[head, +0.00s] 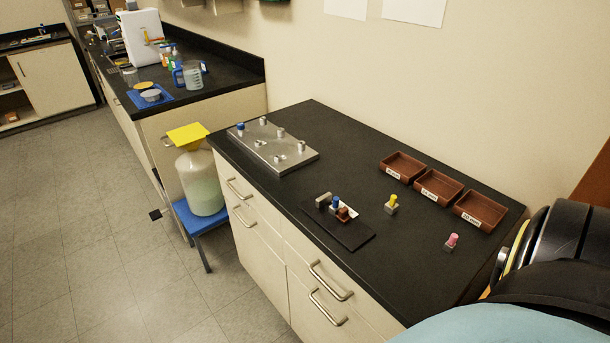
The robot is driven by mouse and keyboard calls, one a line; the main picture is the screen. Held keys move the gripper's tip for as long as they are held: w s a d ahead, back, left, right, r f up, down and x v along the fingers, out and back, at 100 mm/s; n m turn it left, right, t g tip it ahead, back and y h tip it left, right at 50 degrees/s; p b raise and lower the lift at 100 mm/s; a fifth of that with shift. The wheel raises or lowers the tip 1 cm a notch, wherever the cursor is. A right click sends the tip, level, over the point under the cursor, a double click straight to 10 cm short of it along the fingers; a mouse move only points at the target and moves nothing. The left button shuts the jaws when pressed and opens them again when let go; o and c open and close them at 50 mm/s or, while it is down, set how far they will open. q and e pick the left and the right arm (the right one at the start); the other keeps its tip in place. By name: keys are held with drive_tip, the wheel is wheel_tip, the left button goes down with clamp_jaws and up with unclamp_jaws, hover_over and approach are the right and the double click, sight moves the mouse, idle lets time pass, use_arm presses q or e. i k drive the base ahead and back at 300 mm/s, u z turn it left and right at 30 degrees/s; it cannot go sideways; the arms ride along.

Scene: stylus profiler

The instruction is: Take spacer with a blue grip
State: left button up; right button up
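A spacer with a blue grip (335,203) is on the dark mat (353,236) near the front of the black counter, close beside a grey block (323,200) and a brown piece (343,214). Another blue-topped piece (240,129) is at the left corner of the metal plate (290,158). A spacer with a yellow grip (391,204) and one with a pink grip (451,242) stand apart on the bare counter. Neither of my grippers is in view.
Three brown labelled trays (480,212) stand in a row at the counter's back right, by the wall. Several metal posts stand on the plate. Part of my own body covers the lower right corner. The counter between plate and trays is clear.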

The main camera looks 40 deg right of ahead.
sight(334, 208)
drive_tip(key=i, duration=0.35)
drive_tip(key=z, duration=0.85)
